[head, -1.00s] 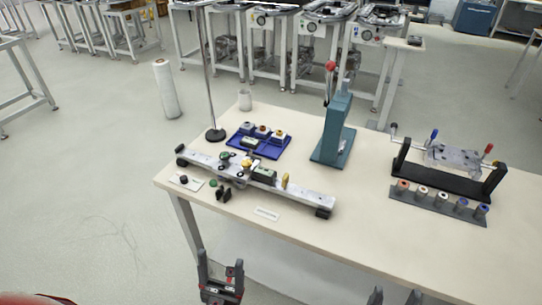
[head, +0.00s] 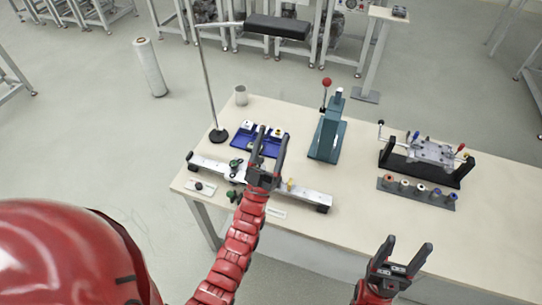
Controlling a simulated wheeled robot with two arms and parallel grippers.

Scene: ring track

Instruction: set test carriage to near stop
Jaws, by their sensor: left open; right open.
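A long light-metal rail (head: 307,196) lies on the table's left part, with a black block at each end. The carriage (head: 237,169), with a dark green knob, sits on the rail left of its middle; my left gripper hides part of it. A small yellow piece (head: 290,185) stands on the rail's right part; I cannot tell if it is a stop. My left gripper (head: 272,135) is open and appears over the rail's middle, its fingers pointing away; no contact is visible. My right gripper (head: 408,243) is open and empty at the table's front edge.
A blue tray (head: 243,139) with small parts lies behind the rail, partly hidden. A lamp stand (head: 218,136) rises beside it. A teal press (head: 325,150) stands mid-table, and a black fixture (head: 397,164) with a row of spools is right. The table (head: 345,210) is clear between.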

